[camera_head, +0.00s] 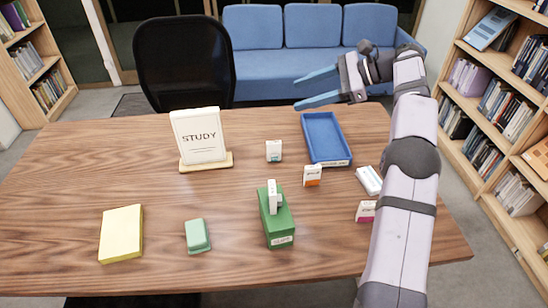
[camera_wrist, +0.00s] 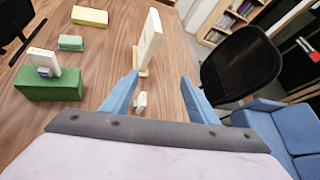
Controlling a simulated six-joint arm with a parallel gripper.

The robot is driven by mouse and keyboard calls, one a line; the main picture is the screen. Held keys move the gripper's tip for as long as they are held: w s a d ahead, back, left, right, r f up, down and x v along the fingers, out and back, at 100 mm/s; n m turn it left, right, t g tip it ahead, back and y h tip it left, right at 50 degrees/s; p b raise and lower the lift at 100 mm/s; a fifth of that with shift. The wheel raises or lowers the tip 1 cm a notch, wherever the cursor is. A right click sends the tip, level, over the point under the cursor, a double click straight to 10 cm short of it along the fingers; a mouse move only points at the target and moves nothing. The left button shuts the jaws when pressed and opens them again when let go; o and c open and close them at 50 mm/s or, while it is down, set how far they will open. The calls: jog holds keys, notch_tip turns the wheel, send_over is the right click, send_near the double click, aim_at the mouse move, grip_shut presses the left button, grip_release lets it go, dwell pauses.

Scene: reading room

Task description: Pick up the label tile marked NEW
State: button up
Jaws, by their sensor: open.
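Several small label tiles are on the table, and their lettering is too small for me to tell which is marked NEW. A white tile (camera_head: 274,151) stands between the STUDY sign and the blue tray. An orange-and-white tile (camera_head: 312,176) stands in front of the tray. A white-and-blue tile (camera_head: 368,180) and a pink-and-white tile (camera_head: 366,211) are beside my arm, the pink one partly hidden. Another white tile (camera_head: 272,195) is on the green box. My gripper (camera_head: 297,93) is open and empty, above the table's back edge. In the wrist view a small white tile (camera_wrist: 140,102) shows between the fingers, below them.
The STUDY sign (camera_head: 200,137) stands at the back, with the blue tray (camera_head: 307,138) to its right. The green box (camera_head: 277,226), a green block (camera_head: 198,236) and a yellow book (camera_head: 121,234) are nearer the front. The left of the table (camera_head: 80,170) is clear.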

send_near(278, 153)
jog(key=shift+w+a+f, duration=0.15)
jog(key=shift+a+f, duration=0.55)
jog(key=shift+f, duration=0.15)
jog(key=shift+r+p+x, duration=0.2)
jog(key=shift+p+x, duration=0.1)
jog(key=shift+x, duration=1.55)
jog(key=shift+r+p+x, duration=0.2)
jog(key=shift+p+x, duration=0.05)
jog(key=shift+x, duration=1.55)
jog(key=shift+w+a, duration=0.1)
jog(key=shift+a, duration=0.05)
grip_shut()
